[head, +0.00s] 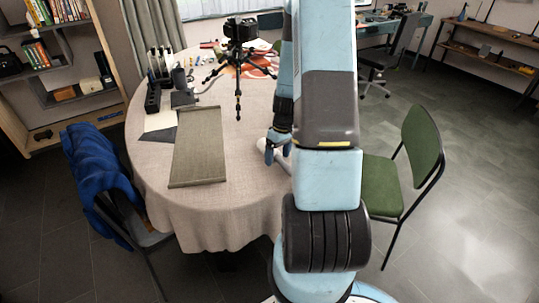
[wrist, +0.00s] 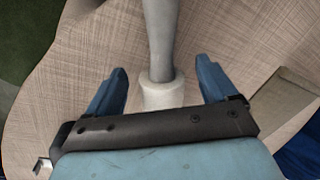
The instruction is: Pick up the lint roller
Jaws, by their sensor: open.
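The lint roller has a grey shaft (wrist: 161,35) and a wider white end (wrist: 163,95) in the wrist view. It lies on the round, cloth-covered table (head: 250,185). My gripper (wrist: 161,66) is open, with one blue finger on each side of the roller and visible gaps between. Its far end runs out of the top of the wrist view. In the head view my gripper (head: 271,152) is low over the table's right part, and a pale piece of the roller (head: 287,150) shows beside it, mostly hidden by my arm.
A black tripod (head: 238,60) stands at the back of the table. A flat greenish-brown mat or board (head: 200,150) lies on the left part. Dark holders and small items crowd the back left. A green chair (head: 423,145) stands right, and a blue cloth (head: 95,165) hangs on a chair at left.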

